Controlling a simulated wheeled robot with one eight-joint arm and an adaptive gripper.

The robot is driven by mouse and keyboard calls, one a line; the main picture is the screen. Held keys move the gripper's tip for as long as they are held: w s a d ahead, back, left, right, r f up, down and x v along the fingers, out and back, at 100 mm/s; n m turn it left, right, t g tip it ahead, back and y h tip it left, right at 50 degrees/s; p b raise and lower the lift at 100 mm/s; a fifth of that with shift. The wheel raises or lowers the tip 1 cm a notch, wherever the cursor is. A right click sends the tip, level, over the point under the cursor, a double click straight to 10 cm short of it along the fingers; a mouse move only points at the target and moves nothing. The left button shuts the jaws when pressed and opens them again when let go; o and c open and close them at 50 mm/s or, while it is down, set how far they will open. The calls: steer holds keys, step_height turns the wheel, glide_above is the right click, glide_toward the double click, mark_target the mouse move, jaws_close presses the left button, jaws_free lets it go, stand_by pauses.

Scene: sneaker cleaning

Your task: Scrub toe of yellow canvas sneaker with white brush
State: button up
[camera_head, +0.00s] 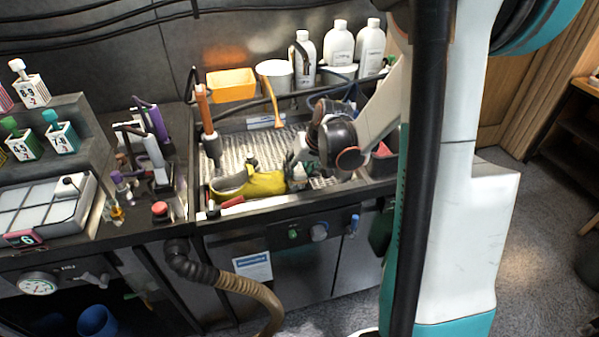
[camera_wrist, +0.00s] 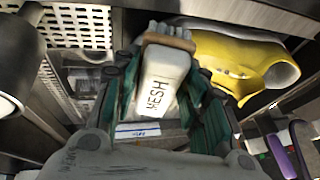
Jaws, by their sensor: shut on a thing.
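The yellow canvas sneaker (camera_head: 262,184) lies in the sink basin near its front edge. Its yellow body also shows in the wrist view (camera_wrist: 225,58) at the upper right, with a pale-lined opening facing right. My gripper (camera_wrist: 163,82) is shut on the white brush (camera_wrist: 166,62), which bears the word MESH and has a tan-brown far end. That end is beside the sneaker's left end in the wrist view; I cannot tell whether they touch. In the head view my gripper (camera_head: 303,158) is just right of the sneaker, and the brush is hard to make out.
A perforated metal rack (camera_head: 268,143) lines the basin. A yellow bin (camera_head: 231,85), a white cup (camera_head: 275,74) and white bottles (camera_head: 340,43) stand along the back. An upright orange-handled tool (camera_head: 204,110) stands at the left. A case (camera_head: 45,205) sits further left.

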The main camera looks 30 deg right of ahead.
steer(key=shift+w+d, duration=0.15)
steer(key=shift+w, duration=0.55)
steer(key=shift+w+d, duration=0.15)
steer(key=shift+w, duration=0.55)
steer(key=shift+w+d+f+b, duration=0.1)
steer(key=shift+w+d+b, duration=0.15)
steer(key=shift+w, duration=0.65)
steer(key=shift+w+d+f+b, duration=0.15)
steer(key=shift+w+b, duration=0.1)
steer(key=shift+w, duration=0.65)
steer(key=shift+s, duration=0.15)
steer(key=shift+s+a+f, duration=0.1)
steer(key=shift+s+a, duration=0.15)
steer(key=shift+s, duration=0.65)
steer(key=shift+s+a, duration=0.25)
steer(key=shift+s, duration=0.6)
steer(key=shift+s+a, duration=0.2)
steer(key=shift+s, duration=0.75)
steer(key=shift+s+a, duration=0.2)
steer(key=shift+s, duration=0.9)
steer(key=shift+c, duration=1.2)
